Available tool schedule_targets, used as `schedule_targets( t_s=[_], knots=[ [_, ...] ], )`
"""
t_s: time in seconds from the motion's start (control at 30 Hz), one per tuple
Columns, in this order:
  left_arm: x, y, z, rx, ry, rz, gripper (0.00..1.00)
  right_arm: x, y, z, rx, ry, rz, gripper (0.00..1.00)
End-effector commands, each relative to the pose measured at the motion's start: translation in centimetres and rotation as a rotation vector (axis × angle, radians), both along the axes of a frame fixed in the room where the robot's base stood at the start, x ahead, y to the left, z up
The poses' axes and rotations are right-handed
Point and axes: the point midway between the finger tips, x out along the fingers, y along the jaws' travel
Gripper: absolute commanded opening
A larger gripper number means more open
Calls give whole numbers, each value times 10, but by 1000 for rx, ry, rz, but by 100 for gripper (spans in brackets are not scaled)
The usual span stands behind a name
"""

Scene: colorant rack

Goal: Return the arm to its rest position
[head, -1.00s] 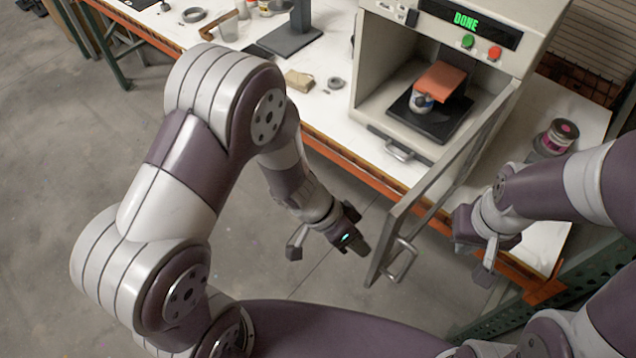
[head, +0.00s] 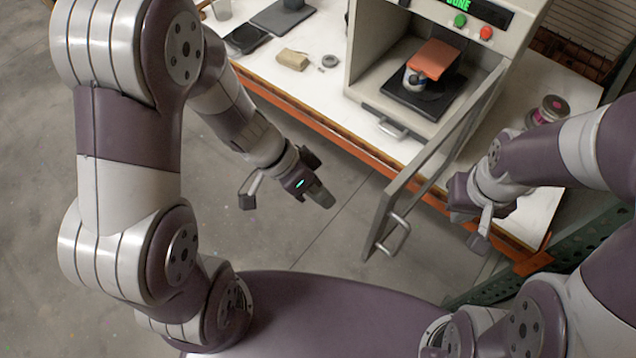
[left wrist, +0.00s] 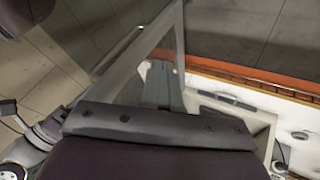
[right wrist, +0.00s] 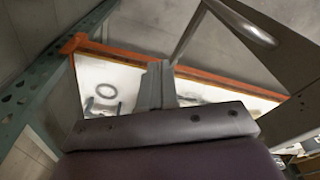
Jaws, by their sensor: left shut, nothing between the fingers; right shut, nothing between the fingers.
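My left gripper (head: 322,198) is shut and empty, held over the floor in front of the bench and left of the open machine door. In the left wrist view its closed fingers (left wrist: 158,85) show with the door frame close beyond them. My right gripper (head: 478,243) is shut and empty at the right of the door, near the bench's front edge. In the right wrist view its fingers (right wrist: 155,85) are together, with the white bench top below. Neither gripper touches anything that I can see.
The machine door (head: 430,165) with its handle (head: 397,235) stands open between my grippers. Inside the machine a can sits under an orange block (head: 434,58) on a black plate.

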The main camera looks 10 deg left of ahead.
Motion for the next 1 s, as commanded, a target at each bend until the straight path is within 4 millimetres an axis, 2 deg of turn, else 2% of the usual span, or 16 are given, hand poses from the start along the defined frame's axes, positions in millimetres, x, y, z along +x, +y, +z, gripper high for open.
schedule_targets(
  t_s=[0.1, 0.27, 0.33, 0.37, 0.43, 0.5, 0.57, 0.6, 0.67, 0.7, 0.8, 0.9, 1.0],
  knots=[
    [0, 6, 7, 1, 1, 1, 0, 0, 0, 3, 0, 0, 0, 0],
    [1, 8, 6, 11, -36, -39, 0, 0, 0, 2, 0, 0, 0, 0],
    [21, 18, -1, 73, -157, -40, 0, 0, 0, 2, 0, 0, 0, 0],
    [34, 26, -3, 116, -218, -5, 0, 0, 0, 2, 0, 0, 0, 0],
    [64, 55, -9, 259, -336, 118, 0, 0, 0, -4, 0, 0, 0, 0],
    [77, 94, -24, 434, -370, 266, 0, 0, 0, -23, 0, 0, 0, 0],
    [70, 124, -39, 565, -318, 386, 0, 0, 0, -42, 0, 0, 0, 0],
    [57, 137, -49, 628, -252, 459, 0, 0, 0, -55, 0, 1, 0, 0],
    [34, 146, -65, 676, -127, 554, 0, 0, 0, -74, 0, 1, 0, 0],
    [18, 144, -76, 679, -41, 611, 0, 0, 0, -87, 0, 1, 0, 0],
    [-8, 127, -100, 614, 132, 753, 0, 0, 0, -122, 0, 1, 0, 0],
    [-5, 119, -110, 565, 139, 817, 0, 0, 0, -140, 0, 1, 0, 0],
    [-3, 119, -109, 564, 131, 814, 0, 0, 0, -141, 0, 1, 0, 0]
  ],
)
